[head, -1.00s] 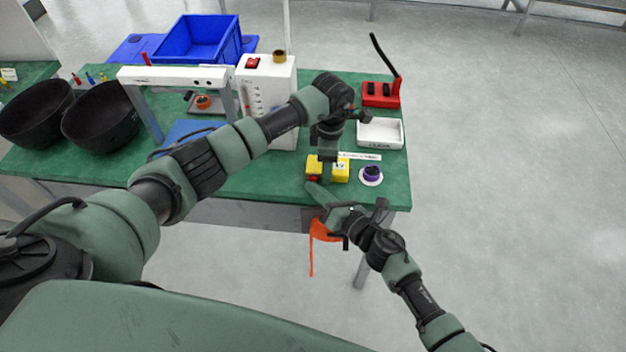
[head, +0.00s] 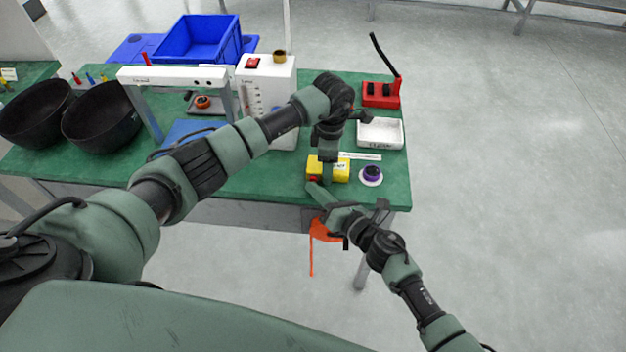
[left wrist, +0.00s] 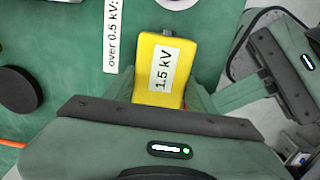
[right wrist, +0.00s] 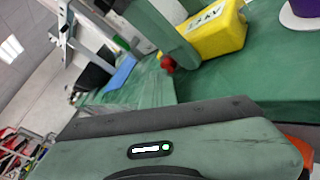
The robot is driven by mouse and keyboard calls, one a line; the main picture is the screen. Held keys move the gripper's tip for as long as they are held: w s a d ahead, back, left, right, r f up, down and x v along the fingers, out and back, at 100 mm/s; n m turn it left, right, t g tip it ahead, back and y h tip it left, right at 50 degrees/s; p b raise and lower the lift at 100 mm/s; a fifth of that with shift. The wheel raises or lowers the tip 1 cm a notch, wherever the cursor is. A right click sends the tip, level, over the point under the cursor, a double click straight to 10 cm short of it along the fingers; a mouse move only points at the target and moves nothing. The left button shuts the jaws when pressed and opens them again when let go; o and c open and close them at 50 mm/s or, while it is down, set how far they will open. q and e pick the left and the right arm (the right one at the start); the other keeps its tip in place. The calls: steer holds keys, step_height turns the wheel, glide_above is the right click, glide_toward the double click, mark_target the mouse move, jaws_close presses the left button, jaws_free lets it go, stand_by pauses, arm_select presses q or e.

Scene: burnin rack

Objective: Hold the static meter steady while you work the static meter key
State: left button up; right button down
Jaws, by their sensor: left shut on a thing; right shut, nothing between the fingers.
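The static meter (head: 342,172) is a yellow box on the green table near its front edge. Its label reads 1.5 kV in the left wrist view (left wrist: 163,68). My left gripper (head: 328,172) reaches down from above and is shut on the meter. A red knob, seemingly the meter key (right wrist: 167,63), sticks out of the meter's left end; it also shows in the head view (head: 313,179). My right gripper (head: 312,187) is shut and empty, its tips right by the red key. I cannot tell whether they touch it.
A purple knob on a white disc (head: 371,174) stands right of the meter. Behind are a white tray (head: 399,144), a red holder (head: 382,101) and a white box (head: 283,75). An orange strap (head: 312,255) hangs below the table edge. Black bowls (head: 100,118) stand at the left.

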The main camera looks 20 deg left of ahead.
steer(key=shift+s+d, duration=0.25)
steer(key=shift+s, duration=0.4)
steer(key=shift+s, duration=0.1)
steer(key=s, duration=0.2)
steer(key=s+d, duration=0.1)
steer(key=s, duration=0.1)
steer(key=shift+s+d, duration=0.15)
steer(key=shift+s, duration=0.2)
arm_select(q)
steer(key=o, duration=1.6)
steer(key=shift+c, duration=0.2)
